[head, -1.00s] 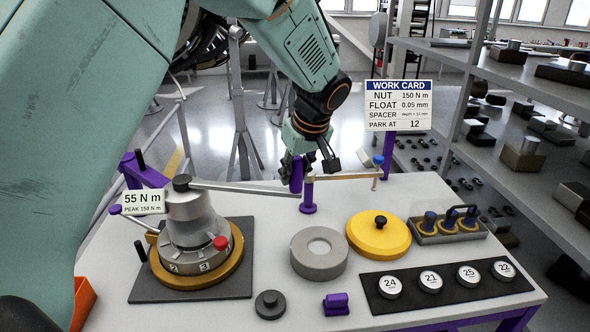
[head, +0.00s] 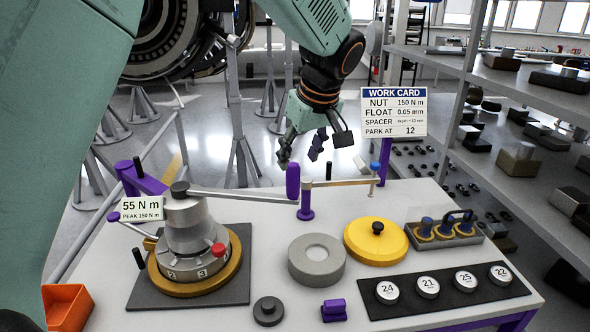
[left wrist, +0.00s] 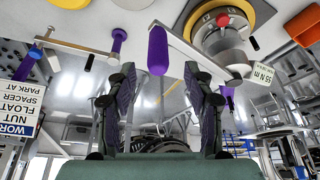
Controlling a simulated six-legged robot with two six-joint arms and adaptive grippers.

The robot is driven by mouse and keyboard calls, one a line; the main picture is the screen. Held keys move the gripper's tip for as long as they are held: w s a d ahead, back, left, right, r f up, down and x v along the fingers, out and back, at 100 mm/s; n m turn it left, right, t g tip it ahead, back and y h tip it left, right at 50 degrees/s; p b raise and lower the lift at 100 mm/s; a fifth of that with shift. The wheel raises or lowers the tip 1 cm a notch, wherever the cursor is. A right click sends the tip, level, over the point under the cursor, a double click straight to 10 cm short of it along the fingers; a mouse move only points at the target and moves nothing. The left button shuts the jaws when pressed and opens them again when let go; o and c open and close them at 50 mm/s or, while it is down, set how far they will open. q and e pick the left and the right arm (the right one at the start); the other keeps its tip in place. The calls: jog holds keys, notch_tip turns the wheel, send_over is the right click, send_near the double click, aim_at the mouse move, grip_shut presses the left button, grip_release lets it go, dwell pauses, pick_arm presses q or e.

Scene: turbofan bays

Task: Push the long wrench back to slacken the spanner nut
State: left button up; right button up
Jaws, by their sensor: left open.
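The long wrench (head: 240,196) is a grey bar from the top of the grey spanner nut stack (head: 187,235) to an upright purple grip (head: 293,181). That grip stands close to the left of a purple post (head: 306,200). My left gripper (head: 300,150) is open and empty just above and behind the grip, apart from it. In the left wrist view the purple grip (left wrist: 157,50) shows above the gap between my spread fingers (left wrist: 160,105). A tag by the stack reads 55 N m (head: 141,208). My right gripper is in neither view.
A work card (head: 394,112) gives the nut as 150 N m. A thin tan bar (head: 345,183) runs from the post to a blue-topped pin. A grey ring (head: 317,260), a yellow disc (head: 376,243), a plug tray (head: 445,236) and numbered discs (head: 428,286) stand right of the stack.

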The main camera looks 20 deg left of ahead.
pick_arm(q)
jog(key=v, duration=0.4)
jog(key=shift+w, duration=0.15)
jog(key=shift+r, duration=0.1)
jog(key=shift+a, duration=0.1)
